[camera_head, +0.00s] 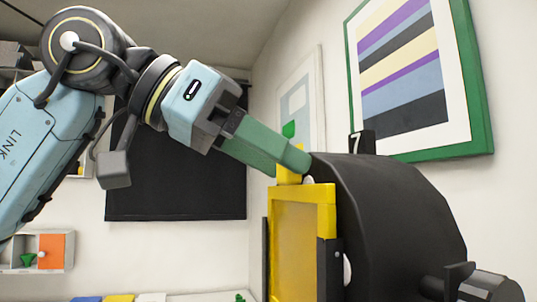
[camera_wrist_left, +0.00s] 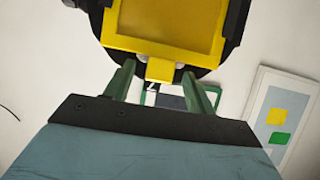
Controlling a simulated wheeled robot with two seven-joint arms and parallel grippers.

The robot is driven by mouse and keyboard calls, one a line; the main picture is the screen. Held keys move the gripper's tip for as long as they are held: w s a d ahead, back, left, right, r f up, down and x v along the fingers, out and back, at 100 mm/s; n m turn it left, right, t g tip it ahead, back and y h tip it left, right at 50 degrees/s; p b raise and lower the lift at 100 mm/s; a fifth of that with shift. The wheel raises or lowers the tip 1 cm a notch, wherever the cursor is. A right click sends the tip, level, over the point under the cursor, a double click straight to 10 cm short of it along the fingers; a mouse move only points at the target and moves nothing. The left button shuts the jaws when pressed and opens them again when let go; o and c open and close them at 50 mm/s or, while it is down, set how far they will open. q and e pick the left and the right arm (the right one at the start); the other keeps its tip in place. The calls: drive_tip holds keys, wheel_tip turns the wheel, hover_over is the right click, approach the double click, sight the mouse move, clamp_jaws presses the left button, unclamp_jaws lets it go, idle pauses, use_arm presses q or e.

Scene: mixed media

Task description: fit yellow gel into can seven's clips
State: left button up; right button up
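The yellow gel (camera_head: 297,245) is an upright yellow frame with a translucent amber sheet. It sits at the front of can seven (camera_head: 395,215), a black rounded lamp body with a "7" tag (camera_head: 362,142) on top. A dark clip (camera_head: 330,268) shows at the gel's right edge. My left gripper (camera_head: 294,166) is at the gel's top tab. In the left wrist view, the green fingers of the left gripper (camera_wrist_left: 160,82) stand apart on either side of the yellow tab (camera_wrist_left: 160,70), with gaps visible. How fully the gel is seated is unclear. My right gripper is out of view.
A green-framed striped picture (camera_head: 405,75) hangs on the wall behind can seven. A black cloth (camera_head: 175,170) hangs behind my left arm. A shelf box (camera_head: 38,250) with orange and green pieces is at lower left. A dark cylinder (camera_head: 490,287) juts out at can seven's lower right.

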use_arm(q)
drive_tip(key=p+v, duration=0.1)
drive_tip(key=v, duration=0.4)
drive_tip(key=shift+p, duration=0.4)
drive_tip(key=v, duration=1.3)
drive_tip(key=shift+a+r, duration=0.15)
drive_tip(key=shift+s, duration=0.15)
